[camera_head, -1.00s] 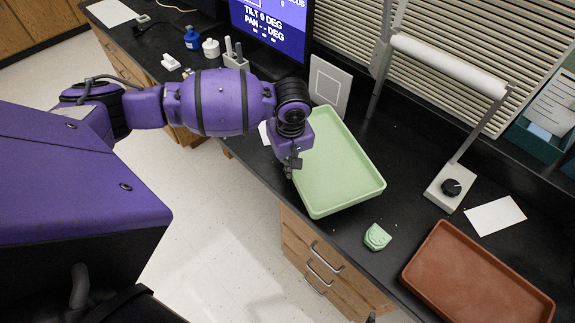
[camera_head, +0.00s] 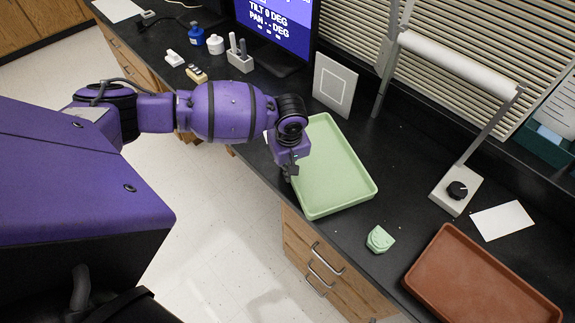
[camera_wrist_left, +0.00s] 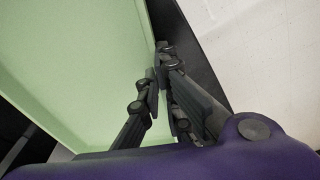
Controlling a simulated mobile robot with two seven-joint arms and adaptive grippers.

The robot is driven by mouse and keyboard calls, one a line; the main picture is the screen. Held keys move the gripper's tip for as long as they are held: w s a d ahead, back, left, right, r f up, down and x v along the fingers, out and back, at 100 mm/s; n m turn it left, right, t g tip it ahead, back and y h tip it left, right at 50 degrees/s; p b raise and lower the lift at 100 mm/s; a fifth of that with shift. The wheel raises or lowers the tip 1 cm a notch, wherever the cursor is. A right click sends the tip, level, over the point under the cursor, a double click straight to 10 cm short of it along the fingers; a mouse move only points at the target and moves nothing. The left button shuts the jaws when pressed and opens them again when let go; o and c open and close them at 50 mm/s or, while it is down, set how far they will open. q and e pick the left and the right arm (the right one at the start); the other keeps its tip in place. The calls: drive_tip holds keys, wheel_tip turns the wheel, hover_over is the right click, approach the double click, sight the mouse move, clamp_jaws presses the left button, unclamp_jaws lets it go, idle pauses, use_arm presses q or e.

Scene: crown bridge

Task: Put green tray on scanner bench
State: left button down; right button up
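The green tray (camera_head: 335,165) is shallow and empty, on the dark bench (camera_head: 395,150) at its front edge; I cannot tell if it is slightly raised. My left gripper (camera_head: 290,170) is at the tray's left rim. In the left wrist view its fingers (camera_wrist_left: 162,85) lie on both sides of the rim of the green tray (camera_wrist_left: 75,60), close together, and seem shut on it. The tips are partly hidden. My right gripper is not in view. No bench is clearly marked as the scanner bench.
A small green dental model (camera_head: 380,239) and a brown tray (camera_head: 480,280) lie to the right. A lamp base (camera_head: 455,190) and white card (camera_head: 503,221) are behind. A monitor (camera_head: 275,28), square panel (camera_head: 334,85), bottles and a tool holder (camera_head: 240,62) stand at the back left.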

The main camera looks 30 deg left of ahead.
use_arm(q)
drive_tip(key=c, duration=2)
unclamp_jaws()
